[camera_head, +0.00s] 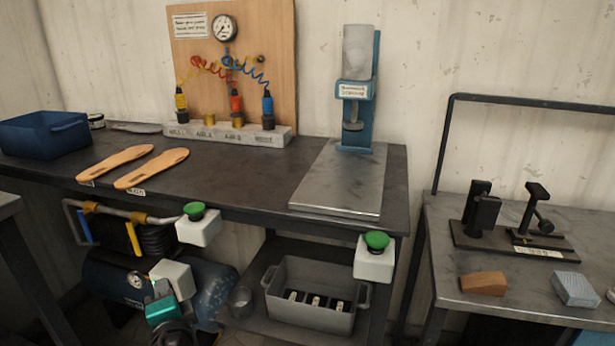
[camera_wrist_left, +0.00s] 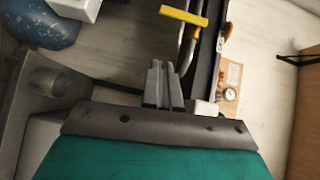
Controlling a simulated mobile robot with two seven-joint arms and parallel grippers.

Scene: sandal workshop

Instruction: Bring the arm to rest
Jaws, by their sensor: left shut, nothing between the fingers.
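My left gripper (camera_head: 161,306) shows low in the head view, with a teal cover, in front of the blue compressor tank (camera_head: 207,300) under the workbench. In the left wrist view its two grey fingers (camera_wrist_left: 164,85) stand side by side, shut, with nothing between them. My right gripper is not in view.
The dark workbench (camera_head: 250,175) carries two tan soles (camera_head: 150,168), a blue bin (camera_head: 45,135) and a press (camera_head: 357,100). White boxes with green buttons (camera_head: 195,212) (camera_head: 377,241) hang at its front edge. A grey crate (camera_head: 312,305) stands on the lower shelf.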

